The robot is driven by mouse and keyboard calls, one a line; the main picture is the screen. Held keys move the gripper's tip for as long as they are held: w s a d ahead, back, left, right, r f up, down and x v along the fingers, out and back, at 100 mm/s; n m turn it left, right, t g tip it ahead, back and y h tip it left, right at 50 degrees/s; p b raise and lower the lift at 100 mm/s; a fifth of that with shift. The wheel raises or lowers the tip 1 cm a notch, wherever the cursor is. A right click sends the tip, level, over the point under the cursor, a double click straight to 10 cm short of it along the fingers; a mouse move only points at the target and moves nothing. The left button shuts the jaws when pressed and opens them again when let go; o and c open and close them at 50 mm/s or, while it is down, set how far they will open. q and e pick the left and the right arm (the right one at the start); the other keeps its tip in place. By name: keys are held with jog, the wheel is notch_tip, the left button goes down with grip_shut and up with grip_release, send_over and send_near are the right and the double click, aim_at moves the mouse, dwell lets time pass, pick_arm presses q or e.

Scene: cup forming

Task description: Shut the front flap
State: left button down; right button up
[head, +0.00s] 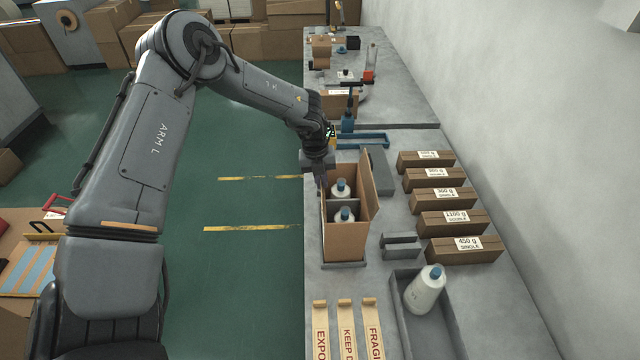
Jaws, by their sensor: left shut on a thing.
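An open brown carton (345,242) stands on the grey bench. Two white bottles with blue caps, a far one (341,190) and a near one (344,216), stand inside it with a divider between them. A flap on the carton's right side (372,180) stands up and leans outward. My left gripper (322,182) is at the carton's far left edge, pointing down. It is shut on what looks like the flap at that edge. The fingertips are small and the gripped part is mostly hidden. My right gripper is not in view.
Several labelled long boxes (450,222) line the bench's right side by the wall. A grey tray with a white bottle (425,290) stands front right, and label strips (346,330) lie in front. Grey blocks (401,246) sit right of the carton.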

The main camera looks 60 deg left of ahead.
pick_arm(q)
jog(key=shift+w+d+f+g+y+b, duration=0.2)
jog(key=shift+w+f+g+y+b, duration=0.15)
jog(key=shift+g+b, duration=0.55)
jog(key=g+y+b, duration=0.1)
jog(key=w+g+y+b, duration=0.1)
jog(key=g, duration=0.1)
jog(key=shift+w+d+r, duration=0.15)
jog(key=shift+d, duration=0.15)
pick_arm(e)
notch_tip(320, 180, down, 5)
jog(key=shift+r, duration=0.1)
pick_arm(q)
jog(key=c, duration=1.3)
grip_release()
jog(key=shift+r, duration=0.1)
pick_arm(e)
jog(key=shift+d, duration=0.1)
